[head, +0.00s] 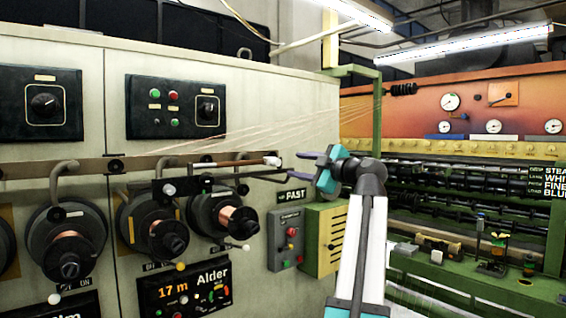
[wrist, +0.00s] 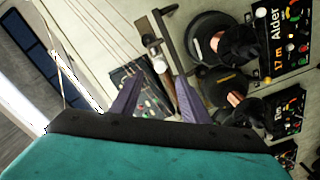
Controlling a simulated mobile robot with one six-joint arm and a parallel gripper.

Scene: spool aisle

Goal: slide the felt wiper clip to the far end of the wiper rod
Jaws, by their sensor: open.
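My gripper (head: 298,166) is open and empty, its two purple fingers pointing left. It is just right of a thin horizontal rod (head: 222,163) on the cream machine front, which looks like the wiper rod. A small pale piece (head: 272,160), possibly the felt wiper clip, sits at the rod's right end, a little apart from the fingertips. In the wrist view the fingers (wrist: 158,98) are spread, and a pale piece (wrist: 160,66) shows beyond the gap between them. Which piece is the clip is too small to be certain.
A dark bracket arm (head: 225,178) runs just below the rod. Copper-wound spools (head: 231,215) hang beneath it. Thin wires fan up and right above the rod. A grey button box (head: 286,240) and a yellow-green box (head: 322,238) stand below my gripper.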

